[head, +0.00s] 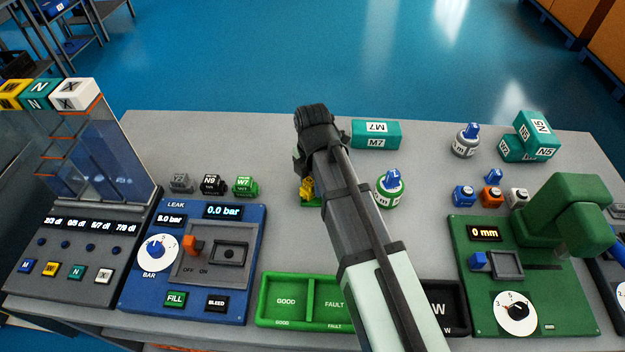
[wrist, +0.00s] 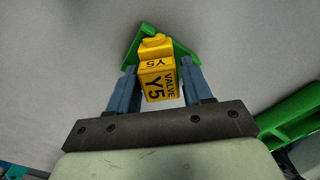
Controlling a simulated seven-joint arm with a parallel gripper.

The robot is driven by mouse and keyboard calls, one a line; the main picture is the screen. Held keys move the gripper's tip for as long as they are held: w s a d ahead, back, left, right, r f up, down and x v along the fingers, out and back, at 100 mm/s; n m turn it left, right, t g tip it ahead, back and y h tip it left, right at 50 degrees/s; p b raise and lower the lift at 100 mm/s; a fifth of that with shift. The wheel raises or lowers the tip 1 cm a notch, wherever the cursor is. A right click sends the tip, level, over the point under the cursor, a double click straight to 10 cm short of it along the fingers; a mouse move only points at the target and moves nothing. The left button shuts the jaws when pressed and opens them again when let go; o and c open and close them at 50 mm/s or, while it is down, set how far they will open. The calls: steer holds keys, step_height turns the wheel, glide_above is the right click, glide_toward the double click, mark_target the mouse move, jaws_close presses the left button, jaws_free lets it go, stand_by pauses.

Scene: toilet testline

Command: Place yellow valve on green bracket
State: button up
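The yellow valve (wrist: 157,82), marked Y5, sits between the two blue-grey fingers of my gripper (wrist: 161,88) in the wrist view. The fingers lie close against its two sides, and my gripper looks shut on it. The green bracket (wrist: 183,53) shows behind the valve, with its angled edges to both sides. In the head view, the valve (head: 307,187) shows as a small yellow patch beside my arm, right above a green strip of the bracket (head: 308,204). My arm hides most of both there. I cannot tell whether the valve touches the bracket.
The blue leak tester (head: 135,285) and green valve W7 (head: 245,187) stand to the left. The green GOOD/FAULT tray (head: 262,300) lies in front. Teal box M7 (head: 376,141) is behind, and a green-white round part (head: 390,197) stands right of my arm. The green press (head: 550,300) is further right.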

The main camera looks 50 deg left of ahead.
steer(key=o, duration=0.3)
step_height(320, 180, up, 12)
steer(key=shift+r, duration=0.15)
stand_by(0.7)
stand_by(0.5)
